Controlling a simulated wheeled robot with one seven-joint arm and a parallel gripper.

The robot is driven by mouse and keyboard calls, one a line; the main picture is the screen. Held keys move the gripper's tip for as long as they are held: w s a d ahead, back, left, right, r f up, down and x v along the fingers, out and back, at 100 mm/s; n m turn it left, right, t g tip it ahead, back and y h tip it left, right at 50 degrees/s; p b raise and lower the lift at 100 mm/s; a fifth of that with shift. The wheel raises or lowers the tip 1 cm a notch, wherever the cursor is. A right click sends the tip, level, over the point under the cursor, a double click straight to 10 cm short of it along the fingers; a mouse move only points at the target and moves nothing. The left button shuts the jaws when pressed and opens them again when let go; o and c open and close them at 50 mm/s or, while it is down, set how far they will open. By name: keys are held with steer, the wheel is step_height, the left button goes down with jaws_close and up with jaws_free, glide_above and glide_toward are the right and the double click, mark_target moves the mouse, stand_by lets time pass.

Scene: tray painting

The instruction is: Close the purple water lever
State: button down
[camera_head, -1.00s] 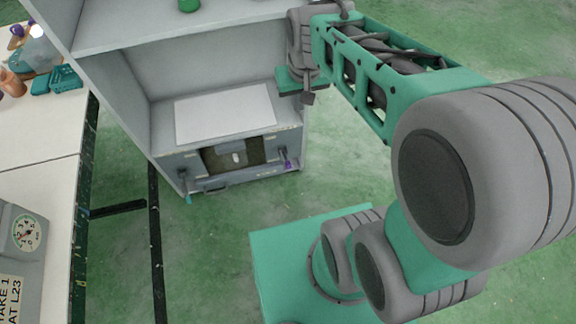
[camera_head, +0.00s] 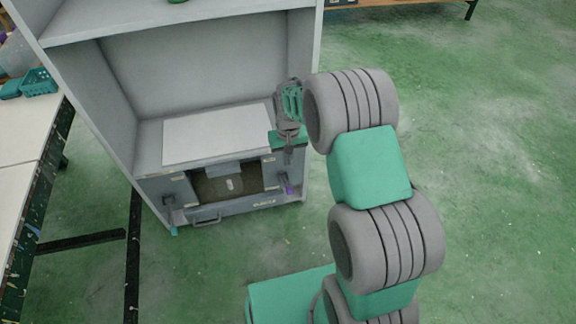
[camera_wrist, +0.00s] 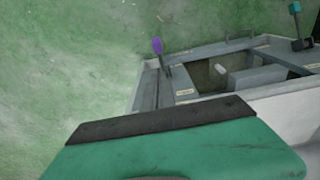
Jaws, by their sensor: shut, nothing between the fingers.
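The purple water lever (camera_head: 287,188) is on the right side of the front panel, low on the grey cabinet. Its purple tip points down and outward in the head view. In the wrist view the purple lever (camera_wrist: 157,47) sticks out past the panel edge against the green floor. My gripper (camera_head: 289,149) is shut and empty, above the lever at the cabinet's right front edge, with a gap between them. In the wrist view my gripper (camera_wrist: 160,125) fills the bottom as a green block with a dark edge. The fingertips are hard to make out.
A teal-tipped lever (camera_head: 172,222) is on the panel's left side. Between the levers is a dark recess (camera_head: 245,184) with a small white object. A white sheet (camera_head: 215,135) lies on the shelf above.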

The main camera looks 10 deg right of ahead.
steer(key=b, duration=0.2)
glide_above(288, 187)
steer(key=w, duration=0.1)
steer(key=f, duration=0.8)
steer(key=shift+w, duration=0.2)
steer(key=shift+s+f+b, duration=0.3)
steer(key=shift+s+f, duration=0.05)
steer(key=shift+f, duration=0.25)
steer(key=shift+s+f+b, duration=0.25)
steer(key=shift+s+f, duration=0.05)
steer(key=shift+f, duration=0.25)
steer(key=shift+s+f, duration=0.3)
steer(key=shift+f, duration=0.05)
steer(key=shift+f, duration=0.15)
